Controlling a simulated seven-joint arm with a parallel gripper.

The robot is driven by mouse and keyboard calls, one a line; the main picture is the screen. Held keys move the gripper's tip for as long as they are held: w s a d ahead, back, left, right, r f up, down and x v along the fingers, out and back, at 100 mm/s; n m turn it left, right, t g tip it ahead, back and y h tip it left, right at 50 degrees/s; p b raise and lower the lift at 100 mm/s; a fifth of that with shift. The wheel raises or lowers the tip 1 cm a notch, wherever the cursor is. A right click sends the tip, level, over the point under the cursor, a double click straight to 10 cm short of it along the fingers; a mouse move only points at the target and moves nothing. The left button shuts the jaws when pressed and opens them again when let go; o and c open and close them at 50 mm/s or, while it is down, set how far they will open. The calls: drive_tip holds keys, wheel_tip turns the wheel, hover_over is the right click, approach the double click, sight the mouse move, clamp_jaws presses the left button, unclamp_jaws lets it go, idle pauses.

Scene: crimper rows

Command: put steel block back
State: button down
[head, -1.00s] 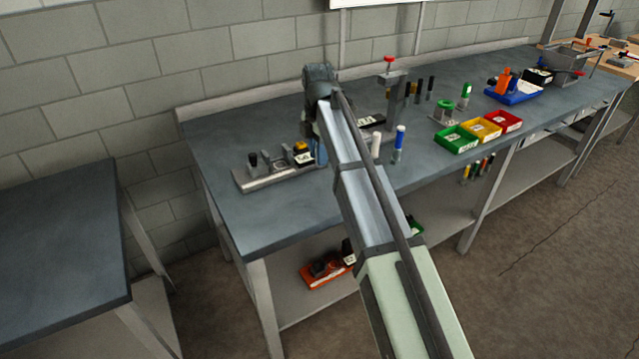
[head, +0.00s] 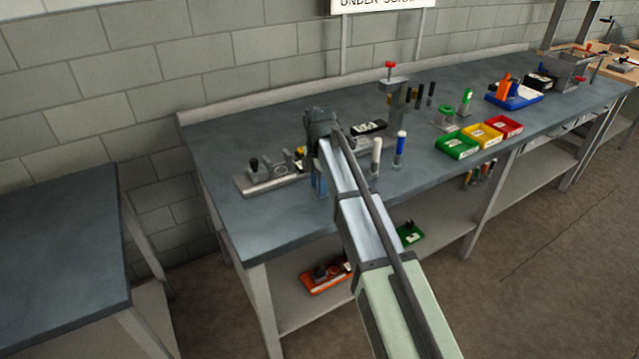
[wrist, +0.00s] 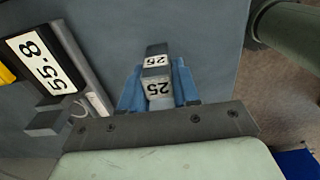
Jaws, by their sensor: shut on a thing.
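The steel block (wrist: 156,62) is a small grey piece with "25" labels. It sits between the blue fingers of my gripper (wrist: 158,88) in the wrist view, and the gripper is shut on it. In the head view my gripper (head: 319,182) points down near the front edge of the bench, to the right of a grey fixture (head: 262,185). The block is hidden or too small to make out there. I cannot tell whether it touches the bench top.
Green (head: 457,147), yellow (head: 482,135) and red (head: 504,124) bins lie further right. The bench's front left is clear.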

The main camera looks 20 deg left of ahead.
drive_tip(key=c, duration=0.8)
unclamp_jaws()
drive_tip(key=shift+f, duration=0.1)
wheel_tip(320, 180, up, 12)
drive_tip(key=shift+r, duration=0.15)
